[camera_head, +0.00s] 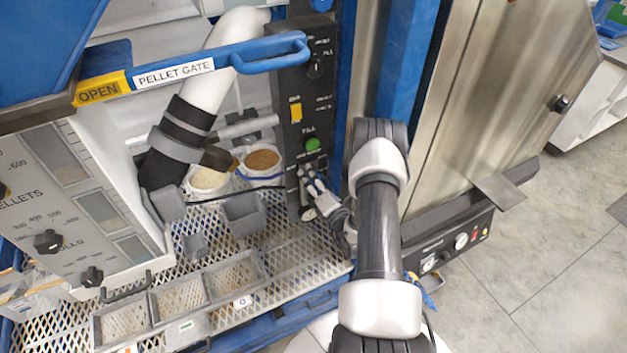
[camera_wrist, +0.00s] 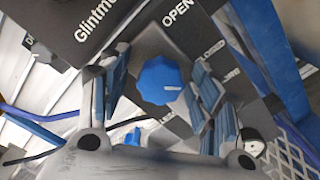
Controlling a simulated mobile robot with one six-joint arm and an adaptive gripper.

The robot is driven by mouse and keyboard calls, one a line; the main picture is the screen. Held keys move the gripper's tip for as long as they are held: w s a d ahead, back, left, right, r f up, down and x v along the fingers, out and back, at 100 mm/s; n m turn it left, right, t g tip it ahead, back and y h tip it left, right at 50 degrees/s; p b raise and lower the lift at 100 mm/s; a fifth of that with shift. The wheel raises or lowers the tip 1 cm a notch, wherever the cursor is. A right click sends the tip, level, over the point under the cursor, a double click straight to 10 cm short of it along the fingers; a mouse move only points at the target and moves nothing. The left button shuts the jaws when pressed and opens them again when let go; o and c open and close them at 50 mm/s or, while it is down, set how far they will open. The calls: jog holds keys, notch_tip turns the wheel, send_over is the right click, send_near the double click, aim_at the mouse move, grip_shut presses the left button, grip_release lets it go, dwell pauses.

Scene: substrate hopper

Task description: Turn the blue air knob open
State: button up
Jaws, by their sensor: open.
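The blue air knob (camera_wrist: 160,82) is a faceted round knob on a dark panel plate in the wrist view. A short white mark sits on its right side. The word OPEN is printed above it and CLOSED to its upper right. My gripper (camera_wrist: 156,88) is open, with one finger left of the knob and the other right of it. Gaps show on both sides, so I see no grip. In the head view my gripper (camera_head: 312,181) is at the lower part of the black control panel (camera_head: 310,105). The knob cannot be made out there.
A green button (camera_head: 312,144) and a yellow switch (camera_head: 295,111) are higher on the panel. The blue pellet gate handle (camera_head: 275,52) juts out above. White buckets (camera_head: 209,180) and grey bins (camera_head: 180,298) stand to the left. A steel cabinet (camera_head: 455,110) is close on the right.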

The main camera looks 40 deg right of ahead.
jog(key=shift+c, duration=0.3)
jog(key=c, duration=1)
